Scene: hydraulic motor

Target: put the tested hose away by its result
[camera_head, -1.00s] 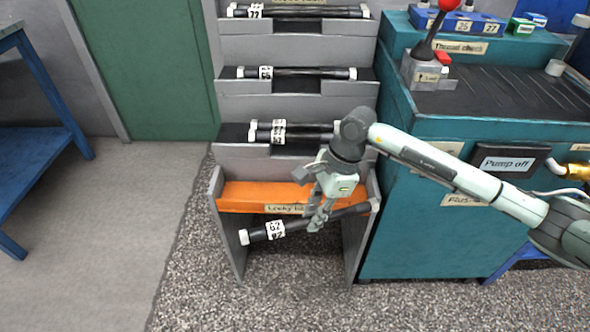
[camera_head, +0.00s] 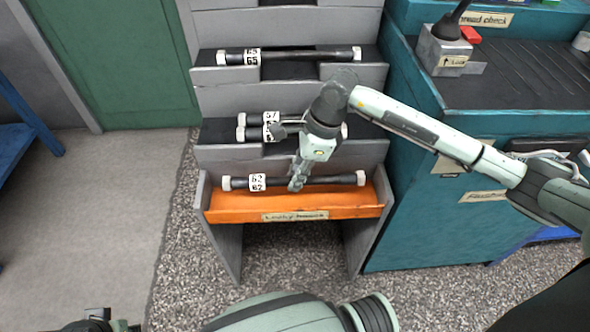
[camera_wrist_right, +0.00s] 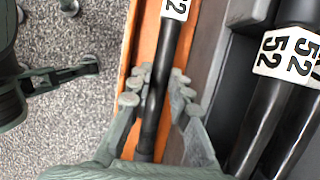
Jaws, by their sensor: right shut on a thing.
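My right gripper (camera_head: 296,184) is shut around the middle of a black hose (camera_head: 330,181) with white ends and a white number tag that looks like 62. The hose lies level along the orange tray (camera_head: 230,215) labelled "Leaky hoses", at the bottom of the grey rack. In the right wrist view the fingers (camera_wrist_right: 158,97) are on both sides of the hose (camera_wrist_right: 166,50), over the orange floor. I cannot tell whether the hose touches that floor. My left gripper (camera_head: 100,322) is partly cut off at the bottom left; its opening is unclear.
More tagged hoses lie on the rack's upper shelves, one pair (camera_head: 258,126) just above the orange tray and one hose (camera_head: 300,56) higher. A teal bench (camera_head: 450,210) stands close on the right. The floor (camera_head: 110,200) on the left is clear.

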